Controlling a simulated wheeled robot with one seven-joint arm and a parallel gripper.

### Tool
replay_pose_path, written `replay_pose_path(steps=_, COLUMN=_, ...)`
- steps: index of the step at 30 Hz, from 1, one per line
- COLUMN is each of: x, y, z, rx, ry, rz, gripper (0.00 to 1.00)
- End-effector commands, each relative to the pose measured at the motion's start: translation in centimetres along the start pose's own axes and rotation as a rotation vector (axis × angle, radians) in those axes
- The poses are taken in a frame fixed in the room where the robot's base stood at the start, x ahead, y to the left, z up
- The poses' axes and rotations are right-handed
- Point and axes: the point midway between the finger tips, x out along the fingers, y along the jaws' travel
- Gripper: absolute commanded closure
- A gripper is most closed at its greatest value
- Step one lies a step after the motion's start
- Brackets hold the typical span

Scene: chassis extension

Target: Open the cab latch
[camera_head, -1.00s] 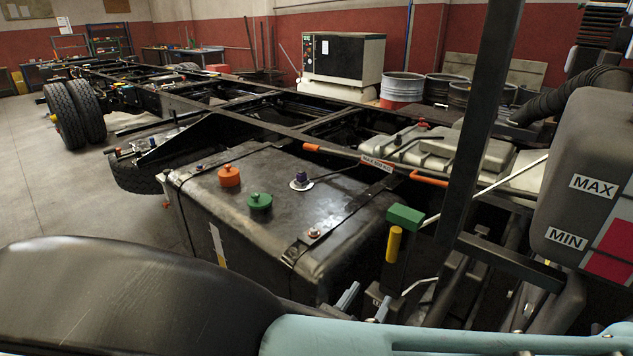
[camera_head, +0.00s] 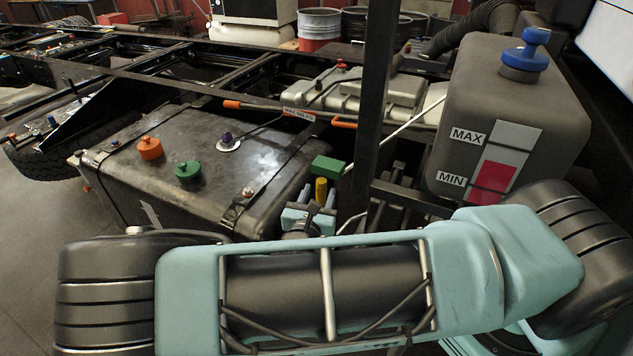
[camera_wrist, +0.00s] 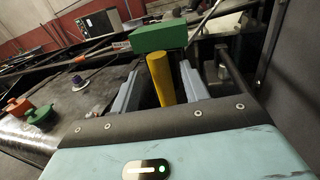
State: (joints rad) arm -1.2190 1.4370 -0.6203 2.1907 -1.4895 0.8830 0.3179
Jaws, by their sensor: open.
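The likely cab latch is a lever with a green block on top (camera_head: 328,167) and a yellow stem (camera_head: 321,188). It stands upright beside the right end of the dark tank. It also shows in the wrist view, with its green top (camera_wrist: 160,37) above the yellow stem (camera_wrist: 166,80). My gripper (camera_head: 319,200) is open just below the green block. In the wrist view my gripper (camera_wrist: 159,76) has one grey finger on each side of the yellow stem, with gaps visible. Whether either finger touches the stem, I cannot tell. The lower stem is hidden behind my gripper.
The dark tank (camera_head: 215,185) with orange, green and purple caps lies left of the lever. A black upright post (camera_head: 374,90) and a reservoir marked MAX and MIN (camera_head: 505,120) stand close on the right. A thin pale rod (camera_head: 400,128) runs behind the post.

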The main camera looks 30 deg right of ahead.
Motion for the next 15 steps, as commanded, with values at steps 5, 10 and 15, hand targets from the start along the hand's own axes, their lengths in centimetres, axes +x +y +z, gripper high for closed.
replay_pose_path(steps=5, x=1.5, y=0.0, z=0.1, rx=-0.001, ry=0.001, rz=-0.001, gripper=0.55)
replay_pose_path(steps=10, x=1.7, y=0.0, z=-0.1, rx=-0.001, ry=0.001, rz=0.000, gripper=0.55)
replay_pose_path(steps=15, x=1.7, y=0.0, z=-0.1, rx=-0.001, ry=0.001, rz=0.000, gripper=0.58)
